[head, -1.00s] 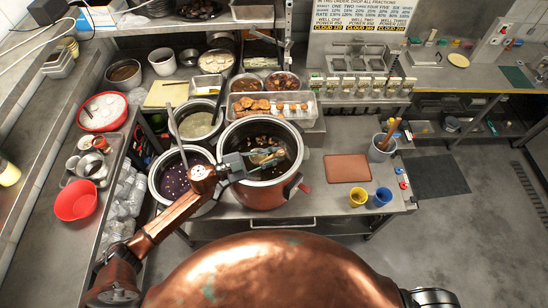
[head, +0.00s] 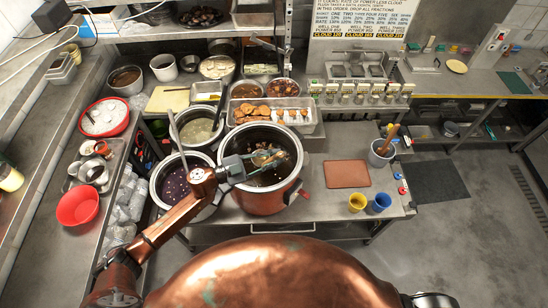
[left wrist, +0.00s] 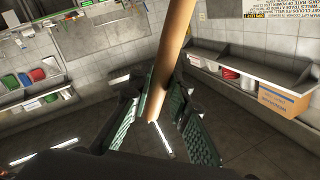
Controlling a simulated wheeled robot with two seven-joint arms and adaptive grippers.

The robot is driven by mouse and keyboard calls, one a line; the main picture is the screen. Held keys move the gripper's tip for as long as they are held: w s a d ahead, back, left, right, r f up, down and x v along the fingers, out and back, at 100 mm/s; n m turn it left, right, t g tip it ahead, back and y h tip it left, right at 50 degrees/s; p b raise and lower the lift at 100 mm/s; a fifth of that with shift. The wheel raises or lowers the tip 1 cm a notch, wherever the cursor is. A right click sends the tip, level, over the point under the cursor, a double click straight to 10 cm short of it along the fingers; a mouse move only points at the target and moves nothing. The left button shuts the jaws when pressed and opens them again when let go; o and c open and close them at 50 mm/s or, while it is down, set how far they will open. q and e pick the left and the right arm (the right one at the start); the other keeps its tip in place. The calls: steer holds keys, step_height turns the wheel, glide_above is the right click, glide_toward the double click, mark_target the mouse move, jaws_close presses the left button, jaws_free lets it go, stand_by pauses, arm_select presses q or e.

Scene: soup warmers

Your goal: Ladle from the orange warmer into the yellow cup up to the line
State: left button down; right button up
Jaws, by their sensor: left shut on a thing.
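The orange warmer (head: 262,203) stands on the steel counter, its open pot holding dark soup with lumps in it. My left gripper (head: 262,159) is over the pot's opening. In the left wrist view my left gripper (left wrist: 157,112) is shut on a tan rod-like handle (left wrist: 172,55), which looks like the ladle's. The ladle's bowl cannot be made out clearly. The yellow cup (head: 357,202) stands upright on the counter to the right of the warmer, near the front edge. Its line and contents are too small to tell. My right gripper is not in view.
A blue cup (head: 380,203) stands just right of the yellow cup. A brown board (head: 347,174) lies behind them, and a grey pot with utensils (head: 381,152) stands to the right. Two other warmers, one with purple soup (head: 176,184) and one with pale soup (head: 197,131), stand left.

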arm_select(q)
step_height(320, 180, up, 13)
steer(key=shift+f+p, duration=0.15)
steer(key=shift+p, duration=0.3)
stand_by(0.8)
stand_by(1.0)
